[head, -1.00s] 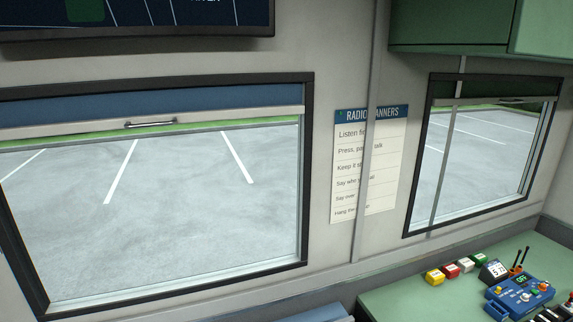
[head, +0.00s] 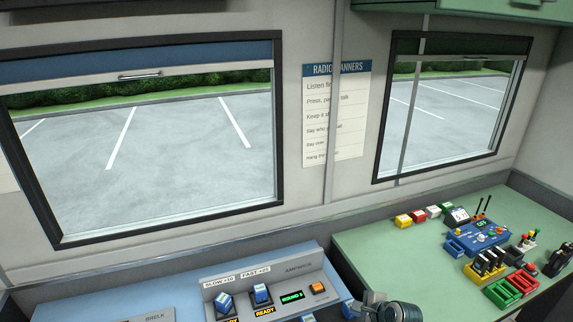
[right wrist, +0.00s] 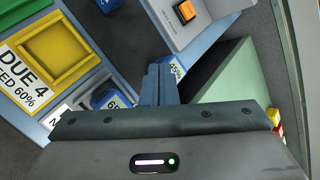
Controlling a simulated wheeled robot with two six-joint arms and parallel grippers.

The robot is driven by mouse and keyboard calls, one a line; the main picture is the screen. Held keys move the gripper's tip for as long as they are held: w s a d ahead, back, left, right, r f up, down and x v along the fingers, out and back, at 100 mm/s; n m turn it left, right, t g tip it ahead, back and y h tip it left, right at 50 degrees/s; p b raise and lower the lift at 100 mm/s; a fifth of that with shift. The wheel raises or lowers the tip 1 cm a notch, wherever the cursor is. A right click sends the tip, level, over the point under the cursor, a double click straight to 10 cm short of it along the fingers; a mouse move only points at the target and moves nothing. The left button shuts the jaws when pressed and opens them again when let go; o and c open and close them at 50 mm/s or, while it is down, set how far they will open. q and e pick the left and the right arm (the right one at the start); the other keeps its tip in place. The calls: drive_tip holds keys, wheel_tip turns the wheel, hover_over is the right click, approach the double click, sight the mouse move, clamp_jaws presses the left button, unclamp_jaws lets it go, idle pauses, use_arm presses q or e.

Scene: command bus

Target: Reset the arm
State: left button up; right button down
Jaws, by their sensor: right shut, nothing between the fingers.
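My right gripper (head: 372,303) shows only in part at the bottom edge of the head view, near the right end of the blue console (head: 345,290). A blue block labelled 45% (right wrist: 174,70) is beside the fingertips. My left gripper is not in view.
The console bears blue blocks (head: 261,295) and an orange button (head: 319,287). The green desk (head: 385,245) holds a blue control box (head: 478,238), coloured blocks (head: 418,215) and red and green trays (head: 511,289). A yellow tray (right wrist: 55,47) lies left in the wrist view.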

drive_tip(key=s+d+r+n+g+h, duration=0.1)
drive_tip(key=s+d+r+n+h, duration=0.1)
drive_tip(key=s+n, duration=0.75)
drive_tip(key=s+d+r+n+g+h, duration=0.2)
drive_tip(key=s+r+n, duration=0.15)
drive_tip(key=s, duration=1.05)
drive_tip(key=s+d+r+n+g+h, duration=0.1)
drive_tip(key=s+d+r+n+h, duration=0.15)
drive_tip(key=s+n, duration=0.7)
wheel_tip(320, 180, down, 39)
drive_tip(key=s+d+m+g+b, duration=0.1)
drive_tip(key=s+d+m+b, duration=0.2)
drive_tip(key=b, duration=0.4)
use_arm(q)
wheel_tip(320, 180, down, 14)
drive_tip(key=b, duration=0.6)
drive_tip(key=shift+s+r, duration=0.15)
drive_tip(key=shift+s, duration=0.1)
use_arm(e)
drive_tip(key=s+f, duration=0.9)
drive_tip(key=f, duration=0.3)
drive_tip(key=s+d+f+g+y, duration=0.1)
drive_tip(key=s+f, duration=0.8)
drive_tip(key=f, duration=0.4)
drive_tip(key=shift+s, duration=0.2)
drive_tip(key=shift+f, duration=0.1)
